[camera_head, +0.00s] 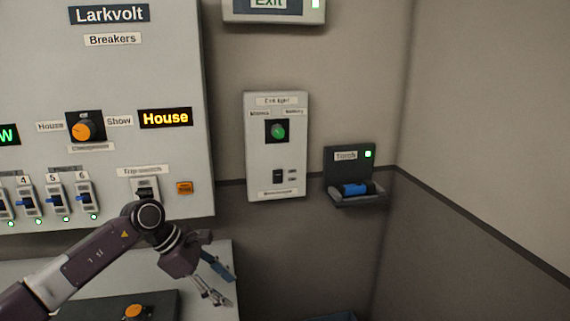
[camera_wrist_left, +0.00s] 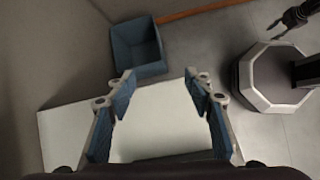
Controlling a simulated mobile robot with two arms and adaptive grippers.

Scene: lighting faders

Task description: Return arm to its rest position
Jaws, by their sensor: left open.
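My left arm comes in from the lower left in the head view, in front of the lower edge of the breaker panel. My left gripper (camera_head: 222,280) hangs at its end, pointing down and to the right. In the left wrist view the left gripper (camera_wrist_left: 158,85) has its two blue-padded fingers wide apart. Nothing is between them, and a pale surface (camera_wrist_left: 150,135) lies behind them. My right gripper (camera_wrist_left: 290,18) seems to show as a dark shape at the top right of the left wrist view, too small to judge.
The Larkvolt breaker panel (camera_head: 110,85) has an orange knob (camera_head: 83,131) and several blue switches. A white exit-light box (camera_head: 262,185) and a torch holder (camera_head: 360,200) with a blue torch (camera_head: 355,189) are right of the arm. A blue bin (camera_wrist_left: 138,68) stands on the floor.

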